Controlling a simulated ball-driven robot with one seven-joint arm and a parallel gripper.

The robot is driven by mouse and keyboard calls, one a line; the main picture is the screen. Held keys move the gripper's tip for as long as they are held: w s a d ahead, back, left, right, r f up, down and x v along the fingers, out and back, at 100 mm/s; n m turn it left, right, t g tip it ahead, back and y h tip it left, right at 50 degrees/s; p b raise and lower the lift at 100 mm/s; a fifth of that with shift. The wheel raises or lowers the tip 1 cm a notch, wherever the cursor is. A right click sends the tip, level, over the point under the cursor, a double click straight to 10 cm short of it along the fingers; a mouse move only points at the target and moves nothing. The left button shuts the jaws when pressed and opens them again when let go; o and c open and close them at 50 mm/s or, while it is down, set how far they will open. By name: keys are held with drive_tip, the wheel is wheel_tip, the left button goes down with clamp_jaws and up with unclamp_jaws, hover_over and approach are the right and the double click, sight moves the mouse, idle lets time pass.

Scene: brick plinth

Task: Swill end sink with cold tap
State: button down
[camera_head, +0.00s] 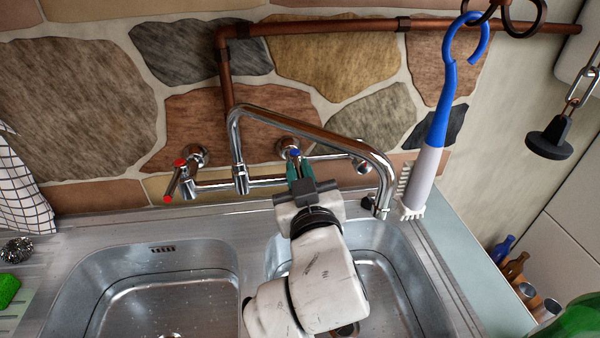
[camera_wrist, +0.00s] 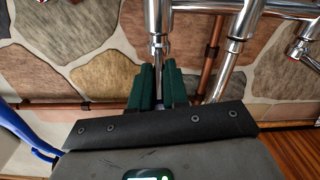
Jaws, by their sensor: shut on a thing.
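The cold tap (camera_head: 294,153), chrome with a blue mark, sits on the wall-mounted mixer. My gripper (camera_head: 300,172) reaches up to it from over the right basin, its green fingers shut on the tap's lever. In the wrist view the fingers (camera_wrist: 158,88) close around the chrome cold lever (camera_wrist: 157,42). The swivel spout (camera_head: 310,132) arches to the right, its outlet over the right part of the end sink (camera_head: 412,290). My arm hides much of that basin. I cannot make out any water stream. The hot tap (camera_head: 176,180) has red marks.
A left basin (camera_head: 160,300) adjoins the end sink. A blue-handled brush (camera_head: 436,130) hangs at the right, close to the spout outlet. A black plug (camera_head: 550,140) hangs on a chain. A copper pipe (camera_head: 320,27) runs along the stone wall. Bottles (camera_head: 503,245) stand low at right.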

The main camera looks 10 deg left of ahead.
drive_tip(key=shift+r, duration=0.1)
idle(0.4)
drive_tip(key=shift+d+r+n+y+p, duration=0.25)
drive_tip(key=shift+n+y+p, duration=0.25)
drive_tip(key=shift+p, duration=0.75)
drive_tip(key=shift+w+d+f+n+g+y+p, duration=0.2)
drive_tip(key=shift+f+n+g+y+p, duration=0.15)
drive_tip(key=shift+y+p, duration=0.5)
drive_tip(key=c, duration=1.1)
unclamp_jaws()
drive_tip(key=shift+s, duration=0.15)
drive_tip(key=b+v, duration=0.1)
drive_tip(key=v, duration=0.9)
drive_tip(key=shift+s+d+r+b, duration=0.15)
drive_tip(key=shift+s+b, duration=0.15)
drive_tip(key=shift+b, duration=0.1)
drive_tip(key=shift+c, duration=0.3)
